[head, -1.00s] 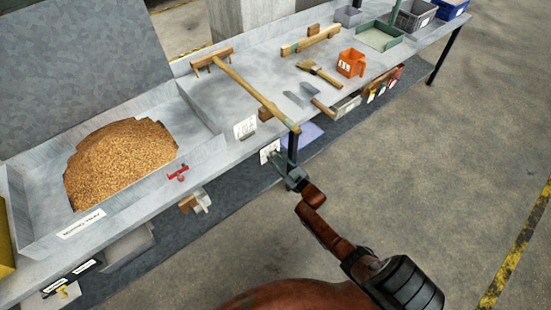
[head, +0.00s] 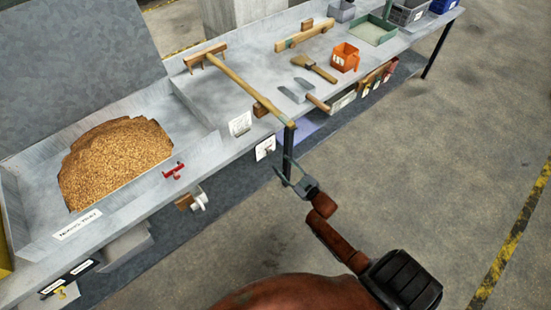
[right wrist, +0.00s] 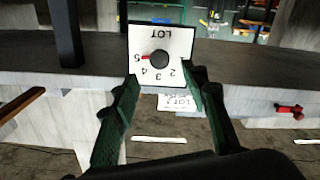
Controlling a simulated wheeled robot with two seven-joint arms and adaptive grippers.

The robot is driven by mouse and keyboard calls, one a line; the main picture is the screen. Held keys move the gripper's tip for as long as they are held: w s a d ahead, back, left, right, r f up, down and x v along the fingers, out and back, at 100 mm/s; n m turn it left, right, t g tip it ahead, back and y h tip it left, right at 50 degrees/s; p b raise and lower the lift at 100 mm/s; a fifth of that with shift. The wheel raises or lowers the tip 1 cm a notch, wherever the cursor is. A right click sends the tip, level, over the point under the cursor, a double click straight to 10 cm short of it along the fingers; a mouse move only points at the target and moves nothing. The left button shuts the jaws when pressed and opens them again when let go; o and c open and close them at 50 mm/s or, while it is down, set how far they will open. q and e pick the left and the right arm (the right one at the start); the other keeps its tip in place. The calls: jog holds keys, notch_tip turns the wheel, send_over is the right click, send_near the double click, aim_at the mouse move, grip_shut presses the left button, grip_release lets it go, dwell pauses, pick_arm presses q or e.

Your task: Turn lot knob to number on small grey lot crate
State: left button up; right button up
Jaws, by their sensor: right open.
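The lot knob is a round black knob (right wrist: 159,60) with a red pointer on a white plate marked LOT. The plate appears upside down in the right wrist view, with the pointer towards the 5. In the head view the plate (head: 265,148) hangs at the table's front edge. My right gripper (head: 284,172) is open just in front of it and empty. Its two green fingers (right wrist: 163,77) reach towards the plate's lower edge, apart from the knob. A small grey crate (head: 341,11) stands at the far back; I cannot read a number on it. My left gripper is not in view.
A white card (head: 240,124) stands near the plate. A wooden rake (head: 240,80) lies above it, its handle ending over the edge. A red valve (head: 173,171) and a grain heap (head: 115,160) are left.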

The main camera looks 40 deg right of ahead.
jog(key=s, duration=0.4)
jog(key=shift+d, duration=0.1)
dwell(0.4)
jog(key=s+a+f+m+g+h+p, duration=0.15)
jog(key=s+f+g, duration=0.35)
jog(key=s+f, duration=0.85)
jog(key=s+a+f+m+g+p, duration=0.1)
jog(key=s+f+g+p, duration=0.3)
jog(key=s+f, duration=0.95)
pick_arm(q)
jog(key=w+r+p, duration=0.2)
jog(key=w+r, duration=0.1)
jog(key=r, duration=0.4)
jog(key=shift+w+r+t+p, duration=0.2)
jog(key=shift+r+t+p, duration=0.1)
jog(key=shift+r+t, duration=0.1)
pick_arm(e)
jog(key=s+a+f+g, duration=0.2)
jog(key=s+f+g, duration=0.1)
jog(key=s, duration=0.7)
jog(key=s+a+f+g, duration=0.2)
jog(key=s+f, duration=0.3)
jog(key=s, duration=0.6)
jog(key=s+a+f+g, duration=0.3)
jog(key=s+a+f, duration=0.1)
jog(key=s, duration=0.6)
jog(key=shift+s+m+g, duration=0.2)
jog(key=shift+m+g, duration=0.1)
jog(key=shift+m, duration=0.15)
jog(key=shift+a, duration=0.1)
